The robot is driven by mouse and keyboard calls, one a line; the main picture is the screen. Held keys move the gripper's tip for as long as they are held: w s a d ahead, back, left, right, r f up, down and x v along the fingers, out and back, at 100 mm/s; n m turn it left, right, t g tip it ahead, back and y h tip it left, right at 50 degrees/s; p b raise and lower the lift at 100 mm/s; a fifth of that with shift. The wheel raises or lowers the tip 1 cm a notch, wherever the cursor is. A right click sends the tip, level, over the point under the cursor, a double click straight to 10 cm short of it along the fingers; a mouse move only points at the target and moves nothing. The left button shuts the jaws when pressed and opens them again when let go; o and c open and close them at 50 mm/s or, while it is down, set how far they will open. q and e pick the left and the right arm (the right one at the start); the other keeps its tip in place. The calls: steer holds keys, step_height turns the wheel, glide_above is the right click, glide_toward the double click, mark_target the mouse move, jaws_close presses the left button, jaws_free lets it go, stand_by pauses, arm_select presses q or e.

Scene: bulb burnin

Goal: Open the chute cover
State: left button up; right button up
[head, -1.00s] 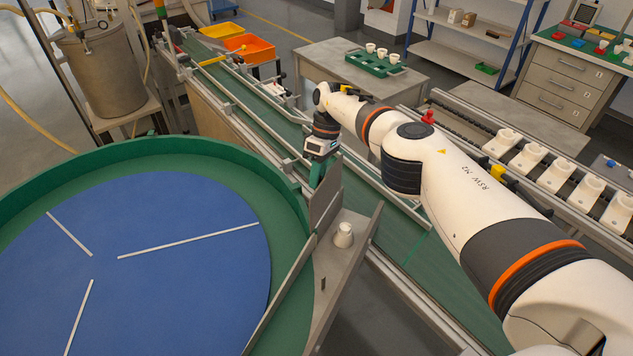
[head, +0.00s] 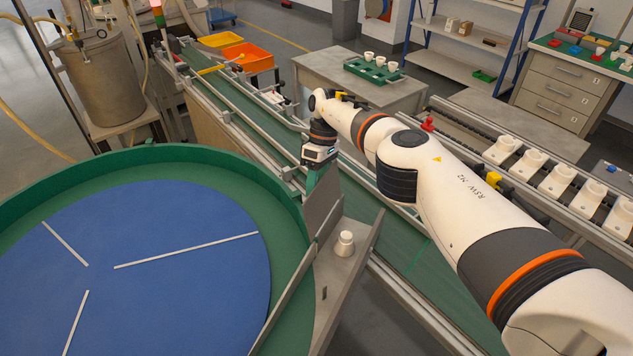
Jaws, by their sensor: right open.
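The chute (head: 325,293) is a grey sloping metal channel at the rim of the large round bowl, in the lower middle of the head view. A grey plate (head: 323,208), which looks like the chute cover, stands upright at its upper end. A small white part (head: 345,243) sits in the chute. My right gripper (head: 311,184) reaches down just behind the plate. It is open, but its fingertips are partly hidden, and I cannot tell whether it touches the plate. My left gripper is not in view.
The bowl (head: 120,160) with its blue disc fills the left. A green conveyor (head: 265,122) with metal rails runs behind the chute. A rack of several white fixtures (head: 558,181) stands at the right. Orange bins (head: 247,57) and a green tray (head: 373,70) are farther back.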

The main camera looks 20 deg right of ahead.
step_height(320, 180, up, 6)
steer(key=shift+f+p, duration=0.2)
steer(key=shift+p, duration=0.85)
steer(key=shift+r+b, duration=0.45)
steer(key=shift+r, duration=1.75)
steer(key=shift+c, duration=0.6)
